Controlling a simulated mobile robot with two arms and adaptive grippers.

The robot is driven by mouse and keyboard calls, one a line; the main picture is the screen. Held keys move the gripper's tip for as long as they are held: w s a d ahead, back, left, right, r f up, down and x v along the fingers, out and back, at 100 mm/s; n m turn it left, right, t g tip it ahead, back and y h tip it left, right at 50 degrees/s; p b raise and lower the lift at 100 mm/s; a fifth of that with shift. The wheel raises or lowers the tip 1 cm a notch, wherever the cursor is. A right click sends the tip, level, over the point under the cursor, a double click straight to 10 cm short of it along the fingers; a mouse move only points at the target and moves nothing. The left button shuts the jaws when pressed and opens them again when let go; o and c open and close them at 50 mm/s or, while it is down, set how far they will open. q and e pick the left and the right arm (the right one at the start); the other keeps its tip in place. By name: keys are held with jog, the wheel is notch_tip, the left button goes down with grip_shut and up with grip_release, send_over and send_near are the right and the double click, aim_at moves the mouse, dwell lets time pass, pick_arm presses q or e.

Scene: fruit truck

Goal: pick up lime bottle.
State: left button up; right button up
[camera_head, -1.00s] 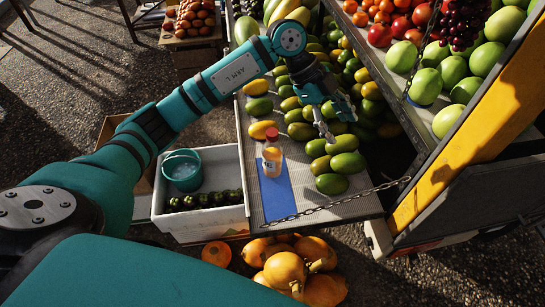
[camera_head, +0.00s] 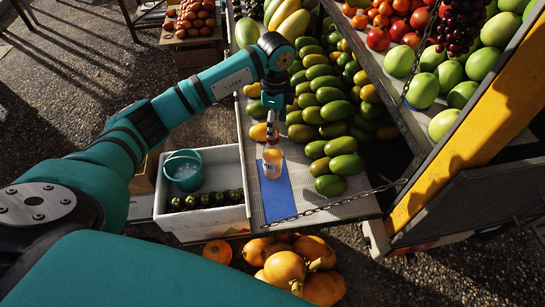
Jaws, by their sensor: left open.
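The lime bottle (camera_head: 272,164) is a small clear bottle with yellow-orange contents and a pale label. It stands upright on a blue mat (camera_head: 278,198) on the truck's lower shelf. My left gripper (camera_head: 272,136) points down right over the bottle's top, and its fingers hide the red cap. The gripper is open; I cannot tell whether its fingers are around the cap or just above it. My right gripper is not in view.
Green mangoes (camera_head: 330,112) lie close to the right of the bottle. A white crate (camera_head: 205,224) with a teal bucket (camera_head: 183,171) stands to the left. A chain (camera_head: 335,205) hangs across the shelf's front. Orange fruits (camera_head: 285,268) lie below.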

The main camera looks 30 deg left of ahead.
aim_at(273, 155)
pick_arm(q)
jog(key=shift+f, duration=0.6)
jog(key=shift+f+p, duration=0.35)
jog(key=f, duration=0.2)
jog(key=f+p, duration=0.1)
jog(key=shift+a+f, duration=0.25)
jog(key=shift+f, duration=0.45)
jog(key=shift+c, duration=0.2)
grip_shut()
jog(key=shift+w+r, duration=0.1)
